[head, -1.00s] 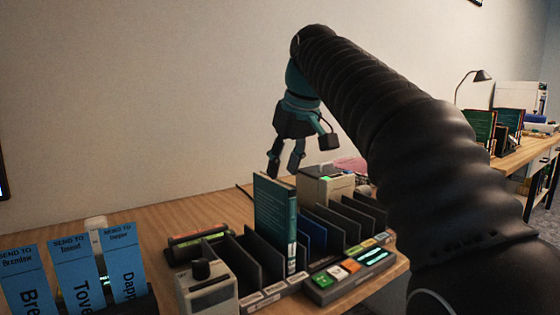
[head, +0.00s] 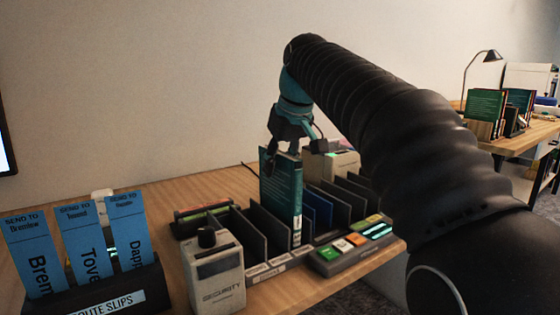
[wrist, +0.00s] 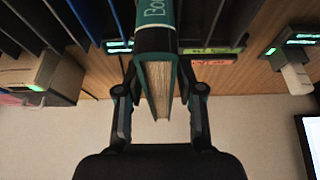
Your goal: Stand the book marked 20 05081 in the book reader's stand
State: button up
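A dark green book (head: 280,192) stands upright in a slot of the dark divided rack (head: 268,227) on the wooden desk. Its spine has white lettering and a white label, too small to read as 20 05081. My gripper (head: 294,150) is above it, pointing down, one finger on each side of its top. In the wrist view, my gripper (wrist: 160,93) is open around the book (wrist: 158,62), with small gaps beside the pages. A beige box (head: 330,165) with a green light stands behind the rack. I cannot tell whether it is the book reader.
A blue book (head: 318,207) sits in a slot right of the green one. A button panel (head: 350,245), a grey SECURITY box (head: 215,280) and a route slip holder (head: 118,292) stand in front. Another desk (head: 525,150) holds more books and a lamp (head: 478,68).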

grip_shut()
jog(key=shift+r, duration=0.15)
jog(key=shift+r+p, duration=0.9)
jog(key=shift+r, duration=3.95)
jog(key=shift+d, duration=0.1)
